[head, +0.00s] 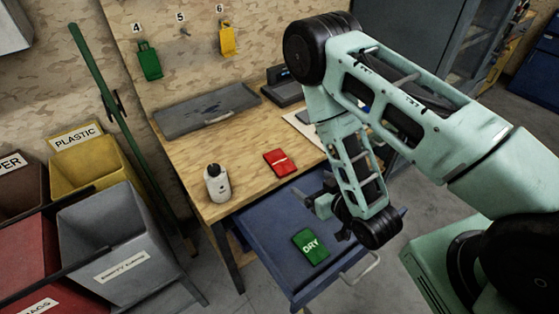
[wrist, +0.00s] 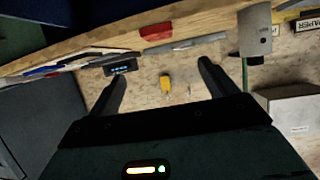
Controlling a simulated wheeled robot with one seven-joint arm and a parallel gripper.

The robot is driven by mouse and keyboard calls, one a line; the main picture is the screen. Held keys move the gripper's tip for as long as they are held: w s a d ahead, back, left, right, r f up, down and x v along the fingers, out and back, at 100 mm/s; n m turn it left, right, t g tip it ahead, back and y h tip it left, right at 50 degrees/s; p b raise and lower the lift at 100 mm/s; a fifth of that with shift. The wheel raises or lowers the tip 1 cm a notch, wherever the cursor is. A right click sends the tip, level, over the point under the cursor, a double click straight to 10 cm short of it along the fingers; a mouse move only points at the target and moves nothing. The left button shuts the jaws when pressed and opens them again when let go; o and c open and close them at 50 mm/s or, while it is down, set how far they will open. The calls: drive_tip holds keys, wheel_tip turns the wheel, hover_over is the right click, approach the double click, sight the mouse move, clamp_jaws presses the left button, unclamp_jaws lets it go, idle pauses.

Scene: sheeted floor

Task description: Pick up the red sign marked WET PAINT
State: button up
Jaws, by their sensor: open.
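A red sign (head: 280,162) with a pale band lies flat on the wooden workbench, near its front edge; its lettering is too small to read. It also shows in the wrist view as a thin red shape (wrist: 156,33) on the bench, beyond my fingertips. My gripper (head: 318,198) is open and empty, over the pulled-out blue drawer, to the right of and nearer than the red sign, apart from it. In the wrist view both fingers of my gripper (wrist: 160,80) are spread wide with nothing between them.
A green sign marked DRY (head: 310,246) lies in the open blue drawer (head: 270,257). A white bottle (head: 217,184) stands left of the red sign. A grey tray (head: 208,108) lies behind. Green (head: 149,61) and yellow (head: 227,38) tags hang on the wall. Bins stand left.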

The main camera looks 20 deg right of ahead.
drive_tip(key=d+f+b+x, duration=0.1)
drive_tip(key=b+x, duration=0.4)
drive_tip(key=b, duration=0.9)
approach(280, 162)
drive_tip(key=shift+p+x, duration=1.2)
drive_tip(key=shift+x, duration=2.85)
drive_tip(key=c, duration=1.1)
